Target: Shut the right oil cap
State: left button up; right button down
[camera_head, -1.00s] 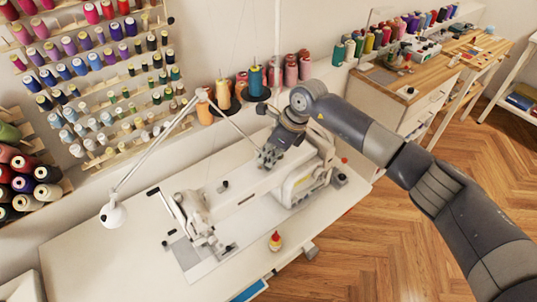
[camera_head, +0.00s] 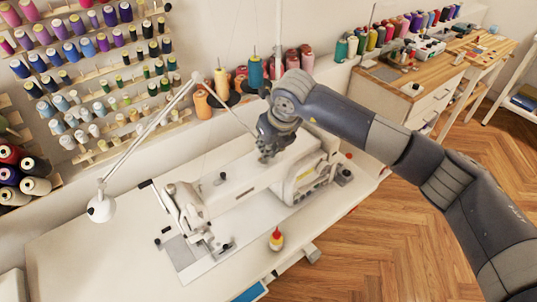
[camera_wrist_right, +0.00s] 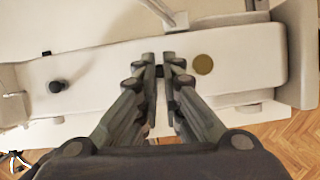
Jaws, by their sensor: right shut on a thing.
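The white sewing machine (camera_head: 245,190) stands on the table with its long arm under my right gripper (camera_head: 264,157). In the right wrist view the fingers of my right gripper (camera_wrist_right: 163,62) are close together, shut on a small dark thing (camera_wrist_right: 161,72) at the machine's top. It seems to be the right oil cap, mostly hidden by the fingers. A round olive-brown spot (camera_wrist_right: 203,64), perhaps an oil opening, shows just right of the fingers. A dark knob-like cap (camera_wrist_right: 57,86) stands on the machine top to the left; it also shows in the head view (camera_head: 222,178). My left gripper is not in view.
A small oil bottle with a red tip (camera_head: 276,240) stands on the table in front of the machine. A white lamp (camera_head: 101,207) reaches over the left side. Thread spools (camera_head: 220,85) stand behind. The table's left part is clear.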

jog(key=c, duration=2.1)
grip_release()
jog(key=shift+r+m, duration=0.1)
jog(key=shift+m, duration=0.2)
jog(key=o, duration=0.4)
jog(key=shift+p, duration=0.3)
jog(key=shift+o, duration=0.3)
jog(key=shift+w, duration=0.1)
jog(key=shift+a, duration=0.1)
jog(key=v, duration=1.1)
jog(key=shift+r, duration=0.35)
